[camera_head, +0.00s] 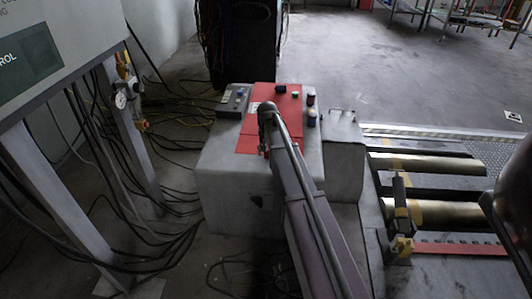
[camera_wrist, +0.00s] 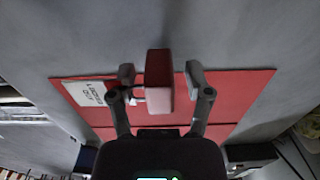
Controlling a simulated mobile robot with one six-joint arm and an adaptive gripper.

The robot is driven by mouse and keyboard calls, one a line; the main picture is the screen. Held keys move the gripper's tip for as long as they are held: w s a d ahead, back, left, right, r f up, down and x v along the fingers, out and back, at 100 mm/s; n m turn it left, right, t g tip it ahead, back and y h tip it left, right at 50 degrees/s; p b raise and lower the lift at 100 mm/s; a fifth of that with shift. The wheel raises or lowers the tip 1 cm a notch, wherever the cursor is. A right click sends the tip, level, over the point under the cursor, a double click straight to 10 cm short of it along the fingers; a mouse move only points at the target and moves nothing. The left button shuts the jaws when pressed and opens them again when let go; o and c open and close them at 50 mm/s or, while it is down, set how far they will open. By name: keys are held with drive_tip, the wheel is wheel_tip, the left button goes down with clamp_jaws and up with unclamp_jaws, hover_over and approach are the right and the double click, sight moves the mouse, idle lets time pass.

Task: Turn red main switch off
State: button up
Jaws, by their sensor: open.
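The red main switch (camera_wrist: 159,80) shows in the wrist view as a dark red upright block with a paler red lower face. It stands on a red panel (camera_wrist: 236,88) with a white label at its left. My gripper (camera_wrist: 161,74) is open, with one finger on each side of the switch. A gap shows at each side, clearest at the right. In the head view the red panel (camera_head: 285,100) lies on top of a grey cabinet (camera_head: 235,178). My arm reaches over it, and I cannot make out the switch there.
A small control box (camera_head: 233,99) sits left of the panel, and several dark and blue knobs (camera_head: 312,118) line its right edge. A grey box (camera_head: 343,150) adjoins the cabinet. Rollers (camera_head: 430,164) lie at the right. Cables and a metal-legged stand (camera_head: 60,195) crowd the left.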

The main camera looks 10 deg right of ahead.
drive_tip(key=shift+r, duration=0.1)
wheel_tip(320, 180, up, 12)
drive_tip(key=p, duration=1.2)
idle(0.3)
idle(0.6)
drive_tip(key=s+a+n, duration=0.2)
drive_tip(key=s+n, duration=0.1)
drive_tip(key=s, duration=2.4)
drive_tip(key=shift+n, duration=0.3)
drive_tip(key=shift+s+a, duration=0.1)
